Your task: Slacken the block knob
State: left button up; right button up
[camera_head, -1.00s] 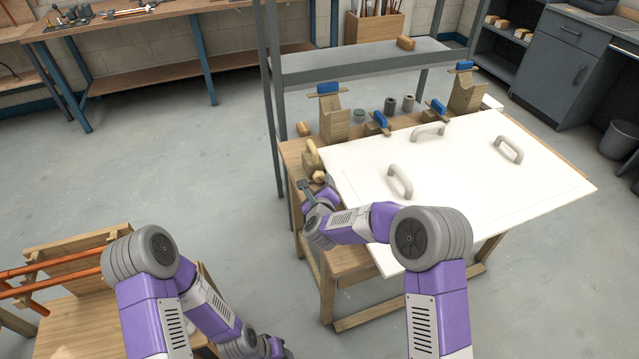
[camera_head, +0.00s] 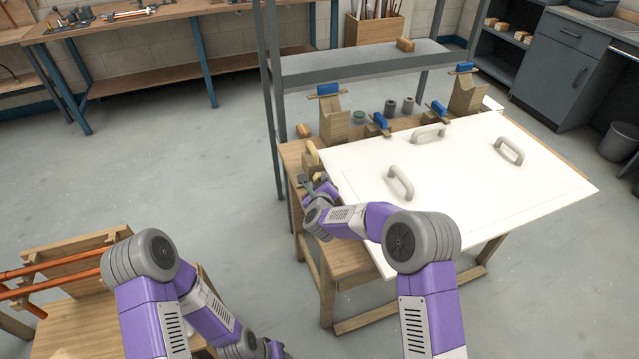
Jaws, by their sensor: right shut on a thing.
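The block knob (camera_head: 320,177) is a small pale wooden knob at the left end of the workbench. It sits low on the near side of a wooden block (camera_head: 312,154). My right gripper (camera_head: 312,183) is at the knob, shut on it. Its fingers and wrist hide much of the knob, so its turn cannot be read. My left arm hangs low at the bottom left, and its fingertips are out of the picture.
A white panel (camera_head: 465,180) with three grey handles covers most of the bench, right beside my right forearm. Wooden blocks with blue-topped clamps (camera_head: 331,112) stand along the back edge. A table with orange pipes (camera_head: 60,273) is at the lower left. Open floor lies between.

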jog(key=shift+a+f+n+t+h, duration=0.1)
jog(key=shift+n+t+h, duration=0.35)
jog(key=shift+n, duration=0.55)
jog(key=shift+c, duration=0.2)
jog(key=o, duration=1.1)
jog(key=shift+c, duration=0.2)
jog(key=shift+s, duration=0.1)
jog(key=p+v, duration=0.1)
jog(key=v, duration=0.5)
jog(key=shift+s, duration=0.1)
jog(key=shift+s+p, duration=0.3)
jog(key=shift+s, duration=0.35)
